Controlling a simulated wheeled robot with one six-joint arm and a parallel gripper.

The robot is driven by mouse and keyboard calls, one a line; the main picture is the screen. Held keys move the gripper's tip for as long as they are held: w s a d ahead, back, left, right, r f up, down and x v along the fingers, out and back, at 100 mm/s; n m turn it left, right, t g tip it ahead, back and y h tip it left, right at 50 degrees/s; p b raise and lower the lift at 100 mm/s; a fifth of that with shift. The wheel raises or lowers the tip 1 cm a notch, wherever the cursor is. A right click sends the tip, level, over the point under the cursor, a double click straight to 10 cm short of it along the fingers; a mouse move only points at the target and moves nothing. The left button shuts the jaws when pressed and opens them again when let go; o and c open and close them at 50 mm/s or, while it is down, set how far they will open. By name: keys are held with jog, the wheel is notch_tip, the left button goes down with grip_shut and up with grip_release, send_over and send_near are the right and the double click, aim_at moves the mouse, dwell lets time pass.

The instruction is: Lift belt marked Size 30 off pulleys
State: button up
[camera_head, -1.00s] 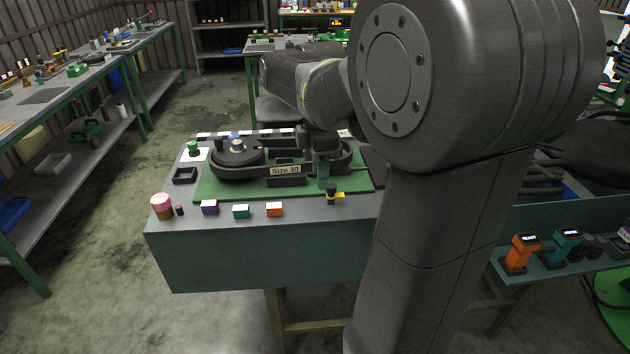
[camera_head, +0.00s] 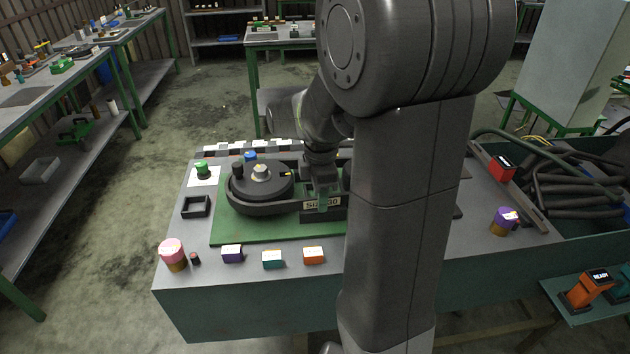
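The black belt (camera_head: 262,209) runs around the dark left pulley (camera_head: 262,184) on the green base plate (camera_head: 232,230). The right pulley is hidden behind my arm. A label reading "Size 30" (camera_head: 311,204) faces front on the belt's near side, and its right part is covered by my gripper. My gripper (camera_head: 323,198) points down at the label and the belt's near run. Its fingers are small and partly hidden, so I cannot tell whether they are open or shut on the belt.
Purple (camera_head: 232,254), teal (camera_head: 272,260) and orange (camera_head: 313,256) blocks line the front of the table. A pink-topped jar (camera_head: 173,254) stands at the front left corner. A small black tray (camera_head: 196,206) and a green button (camera_head: 202,168) sit left of the plate.

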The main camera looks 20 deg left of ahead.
grip_shut()
jog(key=shift+r, duration=0.1)
